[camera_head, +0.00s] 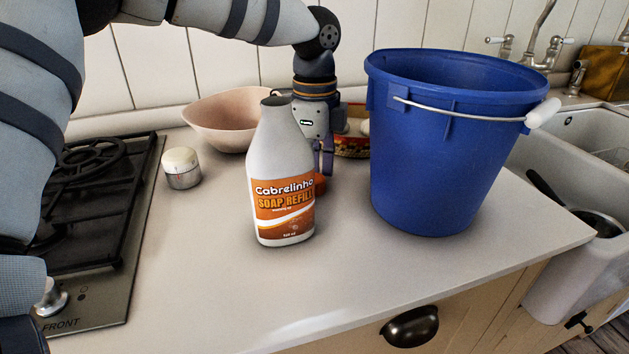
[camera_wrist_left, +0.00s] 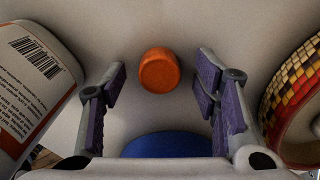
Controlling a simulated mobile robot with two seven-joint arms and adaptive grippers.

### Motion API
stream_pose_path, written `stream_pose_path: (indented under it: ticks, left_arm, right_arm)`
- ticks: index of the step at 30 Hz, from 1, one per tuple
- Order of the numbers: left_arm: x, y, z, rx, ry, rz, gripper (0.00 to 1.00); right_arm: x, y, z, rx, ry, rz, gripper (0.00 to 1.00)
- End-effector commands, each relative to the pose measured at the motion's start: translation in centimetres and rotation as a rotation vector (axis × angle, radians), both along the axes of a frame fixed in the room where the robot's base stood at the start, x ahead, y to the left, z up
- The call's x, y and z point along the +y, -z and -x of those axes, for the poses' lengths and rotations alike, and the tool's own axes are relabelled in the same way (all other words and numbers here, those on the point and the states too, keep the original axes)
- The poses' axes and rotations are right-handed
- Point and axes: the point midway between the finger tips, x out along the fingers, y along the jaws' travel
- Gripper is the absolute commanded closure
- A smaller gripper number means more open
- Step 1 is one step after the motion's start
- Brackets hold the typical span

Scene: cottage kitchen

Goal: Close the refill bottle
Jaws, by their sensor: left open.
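The refill bottle (camera_head: 282,175) is white with an orange "Soap Refill" label and stands upright on the counter. Its neck is uncovered at the top. In the left wrist view the bottle (camera_wrist_left: 36,85) is at the left edge. An orange cap (camera_wrist_left: 159,70) lies on the counter, seen between and beyond my left fingers. In the head view only a small part of the cap (camera_head: 320,184) shows behind the bottle. My left gripper (camera_head: 325,160) points down behind the bottle, above the cap. Its two purple-padded fingers (camera_wrist_left: 163,95) are apart with nothing between them. My right gripper is out of view.
A large blue bucket (camera_head: 440,150) stands right of the bottle. A pink bowl (camera_head: 222,118) and a patterned dish (camera_head: 352,145) are behind. A small lidded jar (camera_head: 182,168) stands left, beside the hob (camera_head: 90,200). The front counter is clear.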

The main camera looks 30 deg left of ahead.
Motion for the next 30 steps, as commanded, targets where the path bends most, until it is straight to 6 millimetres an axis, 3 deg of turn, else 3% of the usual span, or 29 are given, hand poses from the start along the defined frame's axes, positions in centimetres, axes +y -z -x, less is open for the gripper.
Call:
stream_pose_path:
  ticks: [10, 16, 26, 30]
  left_arm:
    - [0.0, 0.1, 0.0, -0.001, 0.000, 0.001, 0.44]
    - [0.0, 0.1, 0.0, -0.001, 0.000, 0.001, 0.76]
    - [0.0, 0.0, 0.0, -0.002, 0.000, 0.000, 0.77]
    - [0.0, -1.6, -0.1, -0.005, -0.001, -0.001, 0.77]
  right_arm:
    - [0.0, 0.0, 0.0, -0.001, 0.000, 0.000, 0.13]
    - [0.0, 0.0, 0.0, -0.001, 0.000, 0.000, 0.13]
    - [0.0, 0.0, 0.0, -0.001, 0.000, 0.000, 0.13]
    - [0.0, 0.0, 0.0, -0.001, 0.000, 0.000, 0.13]
